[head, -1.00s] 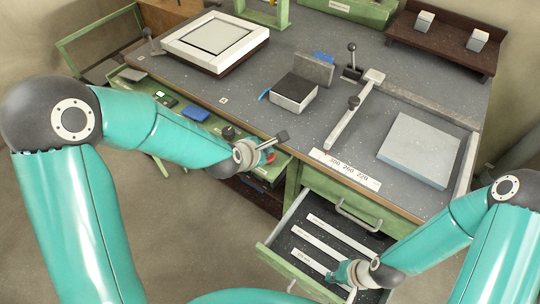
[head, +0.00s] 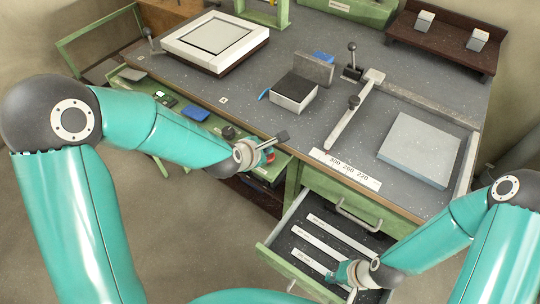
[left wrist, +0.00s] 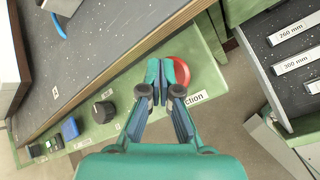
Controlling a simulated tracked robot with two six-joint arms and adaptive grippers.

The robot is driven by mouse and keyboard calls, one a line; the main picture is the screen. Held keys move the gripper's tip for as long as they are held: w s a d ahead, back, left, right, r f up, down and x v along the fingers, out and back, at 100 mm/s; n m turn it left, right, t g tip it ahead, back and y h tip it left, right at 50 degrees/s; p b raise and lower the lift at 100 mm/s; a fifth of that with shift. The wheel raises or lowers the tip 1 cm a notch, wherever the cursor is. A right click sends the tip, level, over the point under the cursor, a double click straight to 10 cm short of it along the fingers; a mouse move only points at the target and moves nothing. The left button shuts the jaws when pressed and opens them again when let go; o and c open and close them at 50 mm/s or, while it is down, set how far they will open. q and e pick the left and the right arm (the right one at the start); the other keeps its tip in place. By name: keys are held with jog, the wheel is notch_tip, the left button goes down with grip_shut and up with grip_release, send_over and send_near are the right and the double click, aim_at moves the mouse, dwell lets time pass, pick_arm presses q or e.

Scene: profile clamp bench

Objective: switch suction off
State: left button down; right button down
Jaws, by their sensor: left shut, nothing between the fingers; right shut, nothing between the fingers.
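The red button (left wrist: 181,72) sits on the green front panel (left wrist: 212,70) beside a white label (left wrist: 195,98) whose visible letters read "ction". My left gripper (left wrist: 160,78) is shut and empty. In the left wrist view its fingertips overlap the button's left edge; I cannot tell whether they touch it. In the head view the red button (head: 270,157) shows just beyond my left wrist, partly hidden. My right gripper (head: 336,274) is shut and empty, low over the open drawer (head: 268,255).
A black knob (left wrist: 103,111) and a blue button (left wrist: 70,128) are on the same panel to the left. The bench edge (left wrist: 140,45) runs close above the panel. A black-knobbed lever (head: 351,58) and a grey block (head: 420,150) stand on the bench top.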

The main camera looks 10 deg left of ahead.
pick_arm(q)
jog(key=shift+w+f+b, duration=0.15)
jog(key=shift+f+b, duration=0.15)
jog(key=shift+b, duration=0.1)
pick_arm(e)
jog(key=shift+f, duration=0.55)
pick_arm(q)
jog(key=shift+s+f+b, duration=0.2)
jog(key=shift+f+b, duration=0.15)
jog(key=shift+b, duration=0.15)
pick_arm(e)
jog(key=shift+s+f, duration=0.1)
jog(key=shift+f, duration=0.35)
pick_arm(q)
jog(key=shift+w+r+p, duration=0.25)
jog(key=shift+r+p, duration=0.15)
jog(key=shift+r, duration=0.15)
pick_arm(e)
jog(key=shift+r, duration=0.3)
pick_arm(q)
jog(key=shift+r, duration=0.1)
pick_arm(e)
jog(key=shift+r, duration=0.1)
